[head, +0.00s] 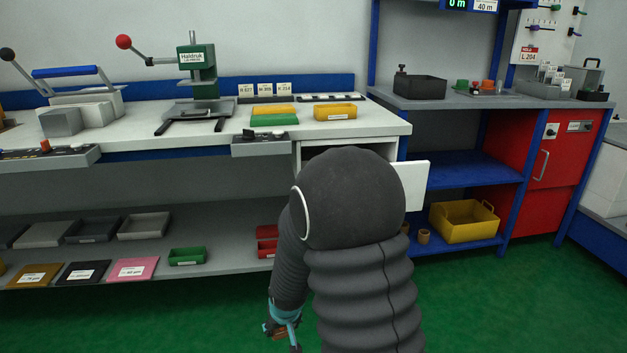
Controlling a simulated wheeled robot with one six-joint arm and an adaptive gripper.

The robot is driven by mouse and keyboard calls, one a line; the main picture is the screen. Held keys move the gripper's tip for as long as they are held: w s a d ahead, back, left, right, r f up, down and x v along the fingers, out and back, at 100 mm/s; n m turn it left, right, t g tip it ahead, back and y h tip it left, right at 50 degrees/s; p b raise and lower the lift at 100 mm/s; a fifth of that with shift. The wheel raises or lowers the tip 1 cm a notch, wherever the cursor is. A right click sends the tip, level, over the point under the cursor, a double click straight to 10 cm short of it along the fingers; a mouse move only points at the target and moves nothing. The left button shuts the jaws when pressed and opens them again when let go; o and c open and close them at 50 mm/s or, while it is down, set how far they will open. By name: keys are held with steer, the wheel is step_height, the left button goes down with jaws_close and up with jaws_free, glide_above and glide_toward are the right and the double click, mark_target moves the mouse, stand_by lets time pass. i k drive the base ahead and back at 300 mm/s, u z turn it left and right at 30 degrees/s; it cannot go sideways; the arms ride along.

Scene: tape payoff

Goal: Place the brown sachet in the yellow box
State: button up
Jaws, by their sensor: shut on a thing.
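My gripper (281,331) is low at the bottom of the head view, below my dark ribbed arm, in front of the shelves. Its teal fingers are shut on a small brown thing, seemingly the brown sachet (279,333), which is mostly hidden by the fingers. A large yellow box (465,234) with a raised handle stands on the low blue shelf at the right, well apart from my gripper. A smaller, shallow yellow box (335,117) with a white label sits on the white worktop.
A red cabinet (566,175) is at the right. The green floor (480,310) is clear.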

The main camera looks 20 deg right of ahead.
mark_target(335, 116)
steer(key=i, duration=0.7)
steer(key=u, duration=2.75)
steer(key=k, duration=2.1)
steer(key=z, duration=2.1)
